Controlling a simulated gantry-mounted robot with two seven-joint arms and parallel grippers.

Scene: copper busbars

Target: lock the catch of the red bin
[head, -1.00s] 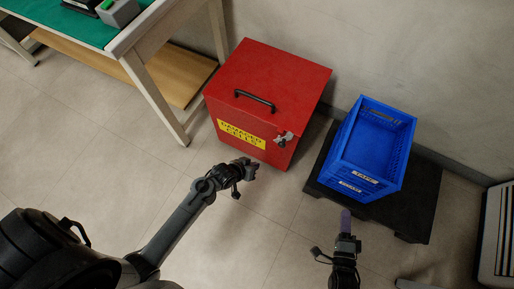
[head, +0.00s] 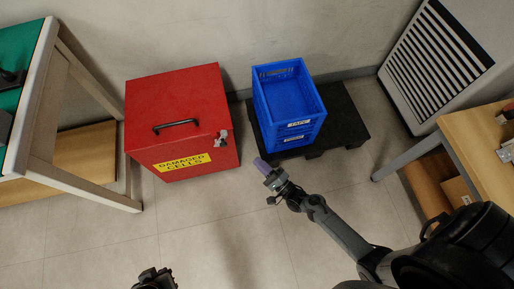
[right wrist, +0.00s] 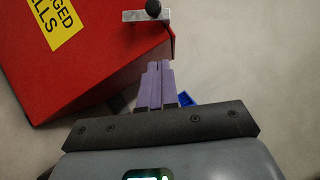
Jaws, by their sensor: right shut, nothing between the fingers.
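The red bin (head: 190,100) stands on the floor against the wall with its lid down, a black handle on top and a yellow "DAMAGED CELLS" label in front. Its metal catch (head: 221,139) is at the lid's front right edge. In the right wrist view the catch (right wrist: 147,15) shows as a metal plate with a dark round knob. I cannot tell its locked state. My right gripper (head: 261,164) is shut and empty, right of the catch and apart from it. Its purple fingers (right wrist: 155,85) lie together, pointing toward the catch. My left gripper (head: 155,279) is partly visible at the bottom edge; its fingers are unclear.
Blue crates (head: 290,105) are stacked on a black pallet (head: 345,115) right of the bin. A green-topped bench (head: 35,90) stands at left, a wooden table (head: 485,145) at right. The floor before the bin is clear.

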